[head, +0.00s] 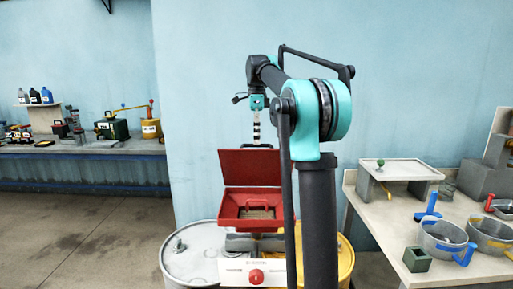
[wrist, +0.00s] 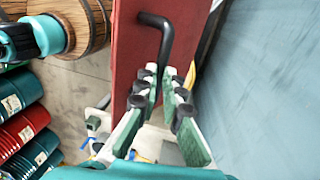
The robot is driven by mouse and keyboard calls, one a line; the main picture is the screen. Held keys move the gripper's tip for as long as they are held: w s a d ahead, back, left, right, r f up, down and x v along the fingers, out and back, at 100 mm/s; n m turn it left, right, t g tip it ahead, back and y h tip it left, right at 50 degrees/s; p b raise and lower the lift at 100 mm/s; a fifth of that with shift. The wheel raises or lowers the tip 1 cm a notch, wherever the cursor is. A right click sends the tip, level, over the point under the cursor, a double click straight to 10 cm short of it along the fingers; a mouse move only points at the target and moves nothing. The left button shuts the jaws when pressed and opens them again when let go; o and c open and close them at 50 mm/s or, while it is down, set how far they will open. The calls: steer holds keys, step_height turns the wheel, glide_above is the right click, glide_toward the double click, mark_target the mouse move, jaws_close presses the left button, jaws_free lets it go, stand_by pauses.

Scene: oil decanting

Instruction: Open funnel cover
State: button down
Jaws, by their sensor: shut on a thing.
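The red funnel cover (head: 250,167) stands raised, nearly upright, at the back of the red funnel box (head: 245,224), whose inside shows a mesh. In the wrist view the cover is a red panel (wrist: 130,48) with a bent black handle (wrist: 166,32). My gripper (wrist: 168,82) is closed on this handle, with its green-padded fingers on either side of it. In the head view my arm hangs down to the top edge of the cover; the fingertips there are too small to make out clearly.
A grey drum (head: 190,250) and a yellow drum (head: 346,262) stand beneath the funnel. A right-hand table (head: 376,213) holds pots and a small stand. A blue wall is close behind. A wooden barrel (wrist: 82,22) shows in the wrist view.

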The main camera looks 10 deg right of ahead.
steer(key=w+d+f+g, duration=0.1)
steer(key=w+d+g, duration=0.1)
steer(key=w, duration=0.7)
steer(key=shift+w+d+g+y, duration=0.15)
steer(key=shift+w+g+y, duration=0.15)
steer(key=shift+g, duration=0.1)
steer(key=shift+f, duration=0.1)
stand_by(0.4)
steer(key=c, duration=1.9)
jaws_free()
steer(key=shift+w+f, duration=0.15)
steer(key=shift+w, duration=0.05)
steer(key=shift+o, duration=1)
steer(key=shift+w+d+f, duration=0.15)
steer(key=shift+w+f, duration=0.2)
steer(key=shift+w, duration=0.05)
steer(key=shift+o, duration=0.7)
steer(key=shift+s+r, duration=0.2)
steer(key=shift+s, duration=0.05)
steer(key=shift+s+a+r, duration=0.15)
steer(key=shift+a, duration=0.15)
